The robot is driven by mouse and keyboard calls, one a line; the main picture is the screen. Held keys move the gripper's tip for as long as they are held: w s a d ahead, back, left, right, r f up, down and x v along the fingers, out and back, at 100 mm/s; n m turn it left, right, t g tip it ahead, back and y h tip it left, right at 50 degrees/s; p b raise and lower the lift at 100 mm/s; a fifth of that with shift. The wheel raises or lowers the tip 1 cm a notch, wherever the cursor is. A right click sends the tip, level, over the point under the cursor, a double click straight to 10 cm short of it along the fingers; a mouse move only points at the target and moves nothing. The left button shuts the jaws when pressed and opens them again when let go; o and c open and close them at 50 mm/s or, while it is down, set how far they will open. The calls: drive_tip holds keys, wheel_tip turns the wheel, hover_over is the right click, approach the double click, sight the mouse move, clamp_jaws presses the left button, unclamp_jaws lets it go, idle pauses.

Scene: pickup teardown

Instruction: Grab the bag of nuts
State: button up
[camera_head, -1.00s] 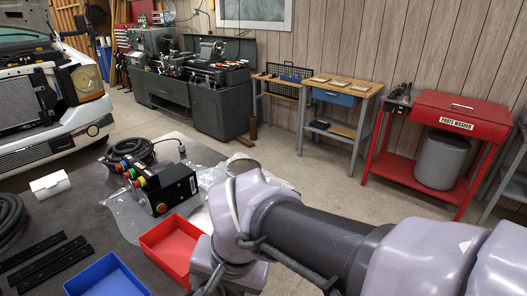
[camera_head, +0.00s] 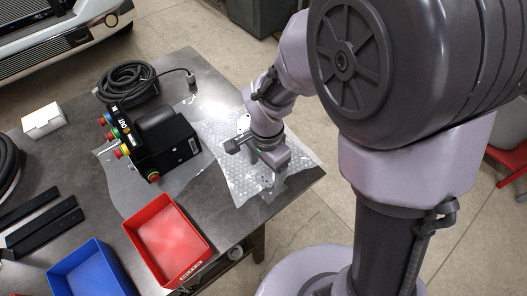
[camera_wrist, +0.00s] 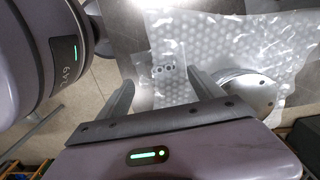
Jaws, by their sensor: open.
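The bag of nuts (camera_wrist: 168,86) looks like a small clear bag with two dark nuts near its top. In the wrist view it lies on or beside bubble wrap (camera_wrist: 215,42), between and beyond my fingertips. My gripper (camera_wrist: 162,82) is open with nothing held. In the head view my gripper (camera_head: 268,172) is low over the bubble wrap (camera_head: 226,160) near the table's right corner. I cannot make out the bag there. Whether the fingers touch the bag is unclear.
A round metal piece (camera_wrist: 252,92) sits close to the right finger. On the dark table (camera_head: 75,170) are a black control box (camera_head: 165,140) with coloured buttons, a coiled cable (camera_head: 125,82), a red bin (camera_head: 168,240), a blue bin (camera_head: 92,272) and a white box (camera_head: 43,120).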

sight(265, 179)
drive_tip(key=f, duration=0.2)
drive_tip(key=f+b, duration=0.2)
drive_tip(key=f, duration=0.1)
drive_tip(key=shift+w+a+f, duration=0.15)
drive_tip(key=shift+w+f, duration=0.1)
drive_tip(key=shift+f, duration=0.1)
drive_tip(key=shift+r, duration=0.15)
drive_tip(key=c, duration=1.5)
drive_tip(key=shift+r, duration=0.1)
